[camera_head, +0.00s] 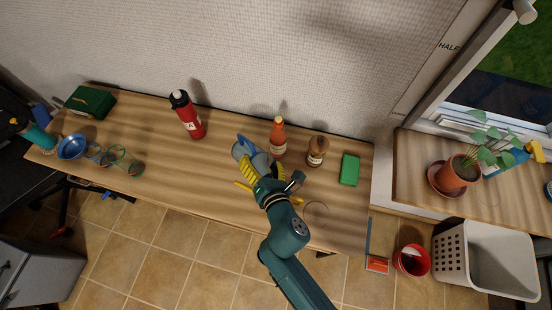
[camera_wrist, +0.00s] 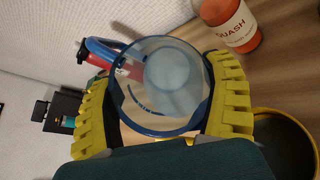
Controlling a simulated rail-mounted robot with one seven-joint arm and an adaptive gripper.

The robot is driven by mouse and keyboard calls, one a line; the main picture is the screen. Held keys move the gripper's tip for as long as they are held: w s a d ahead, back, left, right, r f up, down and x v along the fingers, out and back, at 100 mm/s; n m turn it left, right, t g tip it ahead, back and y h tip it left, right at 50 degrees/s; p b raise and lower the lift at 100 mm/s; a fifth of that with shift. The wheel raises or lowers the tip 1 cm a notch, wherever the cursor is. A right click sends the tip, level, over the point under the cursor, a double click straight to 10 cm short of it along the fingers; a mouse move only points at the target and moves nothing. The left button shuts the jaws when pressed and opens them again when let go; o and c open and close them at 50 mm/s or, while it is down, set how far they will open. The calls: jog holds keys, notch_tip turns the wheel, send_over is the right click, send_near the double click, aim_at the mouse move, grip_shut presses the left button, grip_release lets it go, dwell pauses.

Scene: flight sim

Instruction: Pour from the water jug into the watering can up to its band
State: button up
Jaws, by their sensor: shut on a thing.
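The water jug (camera_head: 244,149), clear and blue-tinted with a blue handle, is at the middle of the counter in the head view. My gripper (camera_head: 258,171) is shut on it. In the wrist view the jug (camera_wrist: 160,88) sits between my yellow finger pads, with pale blue at its far inner end. I cannot tell its exact tilt or water level. A yellow round rim with a dark inside (camera_wrist: 299,118) shows at the lower right of the wrist view, apart from the jug; it appears to be the watering can. My arm mostly hides it in the head view, and its band is not visible.
A squash bottle (camera_head: 278,139) stands close right of the jug, with a brown bottle (camera_head: 317,152) and green block (camera_head: 350,170) beyond. A red bottle (camera_head: 188,115) stands left. Glasses and a blue bowl (camera_head: 72,147) are far left. Counter between is clear.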

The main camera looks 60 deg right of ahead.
jog(key=shift+s+a+r+t+h+b, duration=0.15)
jog(key=shift+r+t+h+b, duration=0.35)
jog(key=shift+b, duration=1.45)
dwell(1.4)
